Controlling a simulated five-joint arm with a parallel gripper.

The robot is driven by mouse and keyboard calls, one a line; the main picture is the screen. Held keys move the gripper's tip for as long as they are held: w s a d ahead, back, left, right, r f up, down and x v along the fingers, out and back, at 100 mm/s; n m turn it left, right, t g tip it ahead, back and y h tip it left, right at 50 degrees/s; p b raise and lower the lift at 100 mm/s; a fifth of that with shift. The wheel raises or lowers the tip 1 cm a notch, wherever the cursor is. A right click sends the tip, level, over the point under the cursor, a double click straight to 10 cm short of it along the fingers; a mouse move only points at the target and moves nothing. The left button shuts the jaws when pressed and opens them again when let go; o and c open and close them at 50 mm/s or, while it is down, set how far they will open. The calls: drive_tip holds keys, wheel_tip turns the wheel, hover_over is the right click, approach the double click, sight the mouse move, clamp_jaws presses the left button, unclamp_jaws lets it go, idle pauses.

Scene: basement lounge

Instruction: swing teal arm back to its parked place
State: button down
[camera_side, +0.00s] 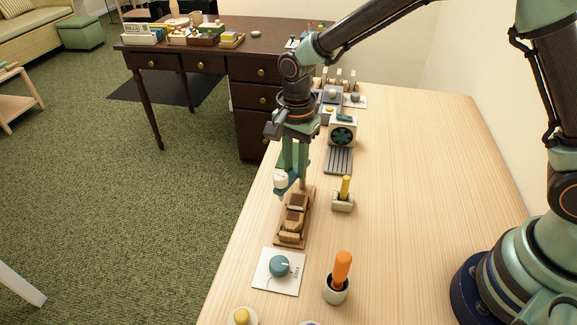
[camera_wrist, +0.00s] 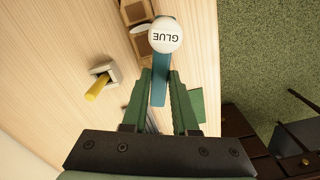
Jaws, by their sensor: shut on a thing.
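The teal arm (camera_wrist: 160,62) is a flat bar with a round white end marked GLUE (camera_wrist: 166,35). In the wrist view the bar runs between the two green fingers of my gripper (camera_wrist: 161,76), which are shut on it. In the side view my gripper (camera_side: 292,178) points down at the far end of a wooden stand (camera_side: 280,243), and the white end (camera_side: 281,180) hangs out on the left side. A thin grey post stands just right of the fingers. Most of the bar is hidden by the fingers in the side view.
Brown wooden blocks sit on the stand. To its right are a yellow stick in a grey holder (camera_side: 343,199) and a small fan (camera_side: 342,133). Nearer are a dial plate (camera_side: 279,271) and an orange-handled tool in a cup (camera_side: 338,277). The table's right half is clear; its left edge is close.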

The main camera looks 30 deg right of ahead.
drive_tip(key=shift+w+d+r+m, duration=0.15)
drive_tip(key=shift+w+m, duration=0.5)
drive_tip(key=shift+m, duration=1.65)
drive_tip(key=shift+w+d+f+m, duration=0.1)
drive_tip(key=shift+w+m, duration=0.55)
drive_tip(key=shift+m, duration=1.65)
drive_tip(key=shift+w+d+r+m, duration=0.15)
drive_tip(key=shift+w+m, duration=0.5)
drive_tip(key=shift+m, duration=1.65)
drive_tip(key=shift+f, duration=0.1)
drive_tip(key=c, duration=0.7)
unclamp_jaws()
wheel_tip(320, 180, up, 12)
